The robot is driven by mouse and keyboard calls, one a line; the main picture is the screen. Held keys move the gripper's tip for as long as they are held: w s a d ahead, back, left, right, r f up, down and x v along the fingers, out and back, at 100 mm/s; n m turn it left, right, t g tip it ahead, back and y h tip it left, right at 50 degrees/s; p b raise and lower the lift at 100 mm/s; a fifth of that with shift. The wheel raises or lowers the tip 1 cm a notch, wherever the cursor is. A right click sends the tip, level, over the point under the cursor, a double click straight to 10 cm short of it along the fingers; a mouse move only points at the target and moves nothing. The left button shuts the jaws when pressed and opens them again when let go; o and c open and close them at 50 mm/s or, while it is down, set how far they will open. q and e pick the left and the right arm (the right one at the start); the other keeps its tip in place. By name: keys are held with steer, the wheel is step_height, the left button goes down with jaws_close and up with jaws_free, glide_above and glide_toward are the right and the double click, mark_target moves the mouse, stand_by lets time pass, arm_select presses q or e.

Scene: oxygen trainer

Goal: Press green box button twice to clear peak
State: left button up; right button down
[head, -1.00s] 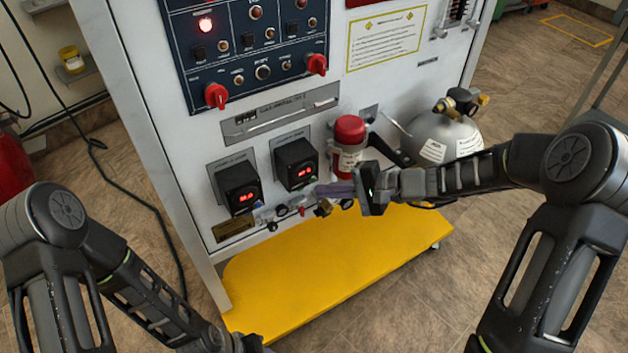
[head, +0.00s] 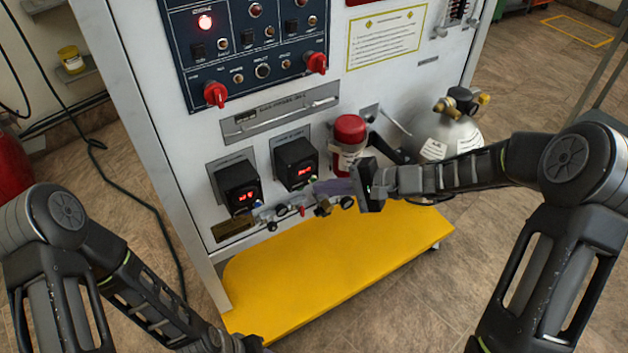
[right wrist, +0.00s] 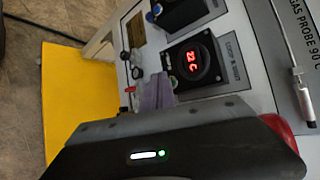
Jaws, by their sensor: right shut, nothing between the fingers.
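Two black boxes with red displays are mounted low on the white panel. The right box (head: 296,163) also shows in the right wrist view (right wrist: 193,60), with lit red characters. The left box (head: 238,187) has a blue button (head: 258,203) at its lower right corner. My right gripper (head: 318,188) is shut and empty, its purplish fingers at the lower right corner of the right box. In the right wrist view the fingers (right wrist: 158,93) reach the lower edge of that box.
A red-capped canister (head: 349,132) stands right of the right box, close to my right gripper. Small valves (head: 282,211) line the panel below the boxes. A yellow platform (head: 330,265) juts out underneath. A grey tank (head: 440,135) stands further right.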

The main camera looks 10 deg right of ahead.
steer(key=shift+w+a, duration=0.15)
steer(key=shift+w, duration=0.2)
stand_by(0.5)
stand_by(0.3)
steer(key=shift+s+d+b, duration=0.3)
steer(key=shift+s+b, duration=0.15)
steer(key=shift+s, duration=0.3)
steer(key=shift+b, duration=0.3)
steer(key=shift+w, duration=0.1)
steer(key=shift+w+a, duration=0.15)
steer(key=shift+w, duration=0.15)
